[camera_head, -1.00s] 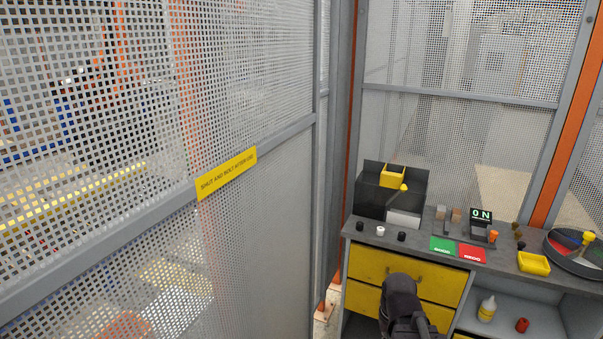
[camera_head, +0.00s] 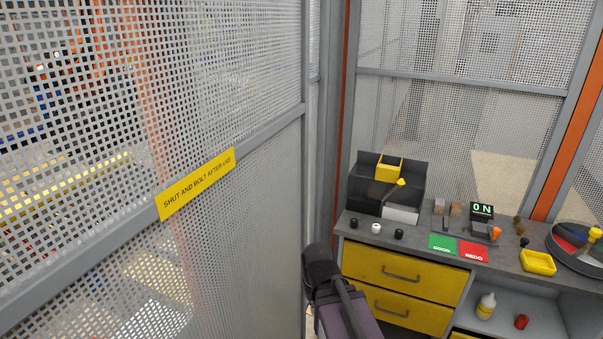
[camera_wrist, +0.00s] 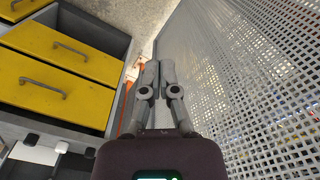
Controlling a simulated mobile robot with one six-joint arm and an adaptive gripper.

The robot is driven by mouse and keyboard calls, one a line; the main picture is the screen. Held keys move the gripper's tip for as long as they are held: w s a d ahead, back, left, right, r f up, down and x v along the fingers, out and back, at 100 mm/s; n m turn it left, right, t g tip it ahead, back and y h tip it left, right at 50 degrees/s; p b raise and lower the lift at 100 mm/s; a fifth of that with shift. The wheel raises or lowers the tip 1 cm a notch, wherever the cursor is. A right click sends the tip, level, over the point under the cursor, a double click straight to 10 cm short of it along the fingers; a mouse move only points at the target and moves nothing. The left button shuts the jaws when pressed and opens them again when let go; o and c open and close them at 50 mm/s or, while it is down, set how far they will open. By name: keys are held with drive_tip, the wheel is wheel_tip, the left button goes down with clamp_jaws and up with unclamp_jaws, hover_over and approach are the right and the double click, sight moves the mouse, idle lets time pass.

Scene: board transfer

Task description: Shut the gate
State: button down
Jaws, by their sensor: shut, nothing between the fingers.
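The gate (camera_head: 265,175) is the grey perforated-mesh panel filling the left of the head view, with a yellow sign (camera_head: 197,183) reading "SHUT AND BOLT AFTER USE" on its rail. Its right edge stands by a grey post and an orange upright. In the wrist view the mesh panel (camera_wrist: 265,85) runs along the right side. My gripper (camera_wrist: 152,66) is shut and empty, with its fingers just left of that panel. I cannot tell whether they touch it. In the head view my arm shows low in the middle and the fingers are hidden. No bolt can be made out.
A workbench (camera_head: 345,222) with yellow drawers (camera_head: 405,275) stands right of my arm. The drawers also show at the left of the wrist view (camera_wrist: 55,65). Bins, mats and small parts lie on its top. A narrow floor strip lies between bench and panel.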

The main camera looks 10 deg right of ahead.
idle(0.4)
drive_tip(key=m+t+y, duration=0.4)
drive_tip(key=t+y, duration=0.2)
drive_tip(key=y, duration=0.2)
approach(298, 211)
drive_tip(key=s+a+f, duration=0.6)
drive_tip(key=a+f, duration=0.1)
drive_tip(key=f, duration=0.3)
drive_tip(key=w+d+r+m+t, duration=0.1)
drive_tip(key=w+r, duration=0.1)
drive_tip(key=w+d+r+t+y, duration=0.1)
drive_tip(key=w+d, duration=0.1)
drive_tip(key=w+d+r+m+t+y, duration=0.1)
drive_tip(key=w+r, duration=0.1)
drive_tip(key=w, duration=0.1)
drive_tip(key=shift+d+r+m+p, duration=0.3)
drive_tip(key=shift+d+r+p, duration=0.05)
drive_tip(key=shift+d, duration=0.05)
drive_tip(key=w+d+r+m+t, duration=0.4)
drive_tip(key=w+d+r+t, duration=0.1)
drive_tip(key=d, duration=0.5)
drive_tip(key=shift+w+r+t, duration=0.4)
drive_tip(key=shift+w+r, duration=0.35)
drive_tip(key=shift+r, duration=0.25)
drive_tip(key=shift+w, duration=0.1)
